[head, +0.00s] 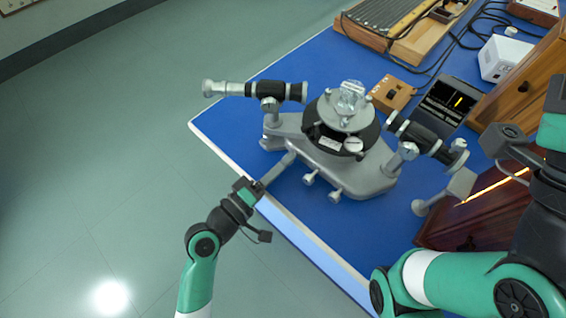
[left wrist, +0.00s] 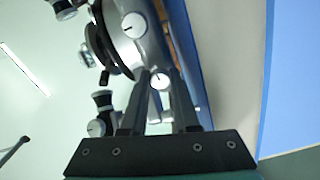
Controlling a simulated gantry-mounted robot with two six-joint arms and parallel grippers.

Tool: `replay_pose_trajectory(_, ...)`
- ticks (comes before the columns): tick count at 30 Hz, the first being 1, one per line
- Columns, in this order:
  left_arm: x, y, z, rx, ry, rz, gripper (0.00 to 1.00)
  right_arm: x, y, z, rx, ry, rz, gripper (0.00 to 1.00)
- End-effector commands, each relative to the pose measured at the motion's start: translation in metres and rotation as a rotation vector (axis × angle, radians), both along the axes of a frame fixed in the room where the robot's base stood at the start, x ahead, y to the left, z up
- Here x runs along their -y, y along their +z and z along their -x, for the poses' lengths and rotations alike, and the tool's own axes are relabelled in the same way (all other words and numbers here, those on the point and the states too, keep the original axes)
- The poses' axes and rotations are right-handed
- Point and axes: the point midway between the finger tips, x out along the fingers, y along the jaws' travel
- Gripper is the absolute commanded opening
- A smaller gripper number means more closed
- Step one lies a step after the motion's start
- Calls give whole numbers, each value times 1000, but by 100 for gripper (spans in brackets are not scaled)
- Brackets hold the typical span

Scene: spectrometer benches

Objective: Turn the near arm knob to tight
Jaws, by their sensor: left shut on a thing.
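The spectrometer (head: 345,165) stands on the blue bench top, with a grey base and a black round table. My left gripper (head: 290,157) reaches in from the left over the bench edge to the near left side of its base. In the left wrist view, my left gripper (left wrist: 159,78) has its fingertips closed around a small pale round knob (left wrist: 160,82) with a dark mark. I take this as the near arm knob; the head view does not show it clearly. My right arm shows at the right, but its fingers are not visible.
Two small silver knobs (head: 335,195) stick out of the base's near side. The telescope tube (head: 255,90) extends left over the bench edge. Bare blue bench (head: 330,235) lies in front.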

Motion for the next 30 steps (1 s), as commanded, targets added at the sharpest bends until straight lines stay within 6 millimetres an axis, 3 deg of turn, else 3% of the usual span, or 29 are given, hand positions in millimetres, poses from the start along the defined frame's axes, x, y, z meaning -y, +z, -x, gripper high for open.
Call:
replay_pose_trajectory(9,0,0,0,1,0,-3,0,0,0,0,0,0,0,61)
replay_pose_trajectory(10,0,0,0,1,0,-3,32,0,0,0,0,0,0,61)
replay_pose_trajectory(15,0,0,0,1,0,-2,59,0,0,0,0,0,0,61)
replay_pose_trajectory(30,0,-1,0,-16,0,11,59,0,2,0,0,0,0,61)
